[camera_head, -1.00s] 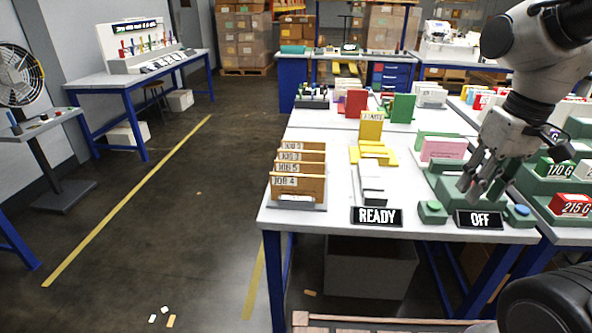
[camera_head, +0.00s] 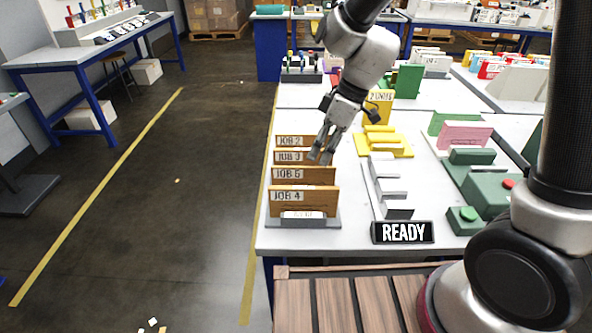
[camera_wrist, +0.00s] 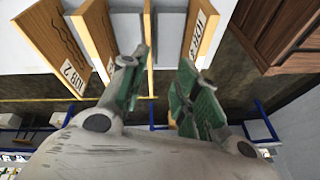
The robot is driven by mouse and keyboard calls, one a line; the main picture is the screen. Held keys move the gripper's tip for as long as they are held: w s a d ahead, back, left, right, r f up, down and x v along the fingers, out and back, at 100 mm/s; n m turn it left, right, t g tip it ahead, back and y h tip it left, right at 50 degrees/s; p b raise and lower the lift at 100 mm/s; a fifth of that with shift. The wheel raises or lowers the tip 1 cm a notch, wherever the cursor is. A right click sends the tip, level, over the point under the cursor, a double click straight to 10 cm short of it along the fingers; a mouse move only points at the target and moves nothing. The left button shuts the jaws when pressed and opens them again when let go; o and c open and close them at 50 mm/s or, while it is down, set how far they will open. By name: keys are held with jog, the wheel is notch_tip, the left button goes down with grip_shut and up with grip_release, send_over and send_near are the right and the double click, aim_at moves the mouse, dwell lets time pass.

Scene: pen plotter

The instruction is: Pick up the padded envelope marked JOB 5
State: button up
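The padded envelope marked JOB 5 (camera_head: 318,177) is brown with a white label. It stands upright in a grey rack (camera_head: 330,223), between the JOB 3 envelope (camera_head: 312,158) behind and the JOB 4 envelope (camera_head: 318,201) in front. My gripper (camera_head: 322,153) is by the right ends of the JOB 3 and JOB 5 envelopes. In the wrist view my gripper (camera_wrist: 164,86) is open, its green-padded fingers apart. An envelope seen edge-on (camera_wrist: 150,40), JOB 5 by its order, lines up with the gap between them. Its label is hidden there; contact cannot be told.
The JOB 2 envelope (camera_head: 312,142) stands at the back of the row. Right of the rack are a grey stepped holder (camera_head: 388,190), yellow blocks (camera_head: 385,145) and a READY sign (camera_head: 402,232). Open floor lies left of the table.

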aim_at(305, 167)
jog(key=shift+w+a+r+n, duration=0.2)
jog(key=shift+w+a+n, duration=0.3)
jog(key=shift+w, duration=0.15)
jog(key=shift+a+f+n+t, duration=0.15)
jog(key=shift+a+f+n, duration=0.3)
jog(key=shift+f, duration=0.7)
jog(key=shift+a+f+n+t, duration=0.1)
jog(key=shift+a+f+n, duration=0.2)
jog(key=shift+a+f, duration=0.65)
jog(key=shift+a+f+n+t, duration=0.15)
jog(key=shift+a+f+n, duration=0.15)
jog(key=shift+f, duration=1.1)
jog(key=shift+f, duration=0.25)
grip_shut()
